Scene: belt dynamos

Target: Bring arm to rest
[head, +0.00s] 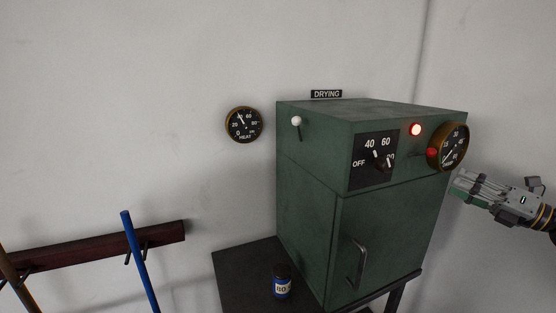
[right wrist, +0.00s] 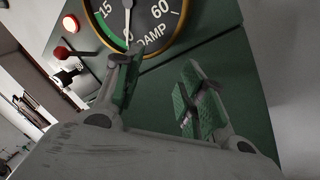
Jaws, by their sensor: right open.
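My right gripper (head: 460,185) comes in from the right edge in the head view, beside the right side of the green drying cabinet (head: 310,210). Its two fingers are apart with nothing between them; the right wrist view also shows the gripper (right wrist: 162,80) open. In that view the fingers are in front of the round DAMP gauge (right wrist: 150,15), its needle near the lower end of the scale. The gauge (head: 448,148) is on the cabinet's front at upper right in the head view. My left gripper is out of view.
The cabinet front has a black rotary switch (head: 378,160), a lit red lamp (head: 415,130), a red knob (head: 432,152) and a door handle (head: 358,264). A white-tipped lever (head: 296,121) is on its left side. A small bottle (head: 282,282) stands on the dark table (head: 236,265).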

